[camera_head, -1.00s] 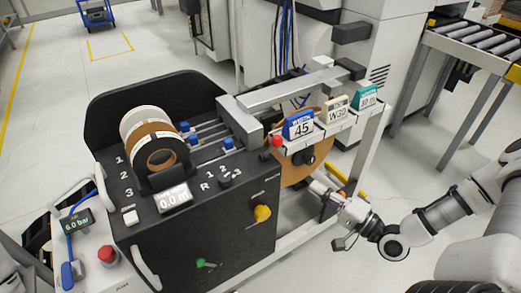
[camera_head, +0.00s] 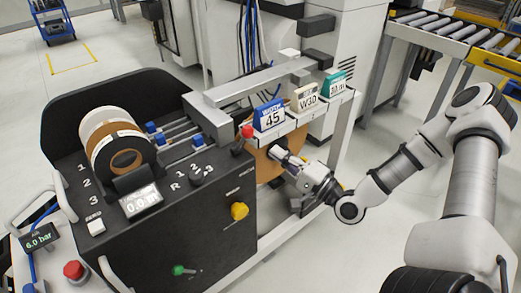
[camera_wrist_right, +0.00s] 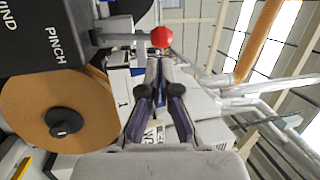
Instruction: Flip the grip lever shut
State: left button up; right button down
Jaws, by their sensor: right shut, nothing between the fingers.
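A lever with a red ball knob (camera_head: 248,131) stands at the top right corner of the dark machine's panel. In the right wrist view the red knob (camera_wrist_right: 161,37) sits at the end of a grey rod, just beyond the fingertips. My right gripper (camera_head: 277,153) is shut and empty, below and to the right of the knob in the head view, in front of the brown roll. In the wrist view its two fingers (camera_wrist_right: 158,72) point towards the knob. I cannot tell whether they touch it. My left gripper is not in view.
A large brown roll (camera_wrist_right: 45,105) hangs beside the fingers. The dark machine (camera_head: 205,235) fills the left. Open floor lies below right.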

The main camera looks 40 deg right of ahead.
aim_at(242, 142)
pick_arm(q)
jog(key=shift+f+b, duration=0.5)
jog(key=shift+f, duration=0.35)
pick_arm(e)
jog(key=x, duration=0.6)
jog(key=shift+w+r, duration=0.1)
jog(key=shift+r, duration=0.05)
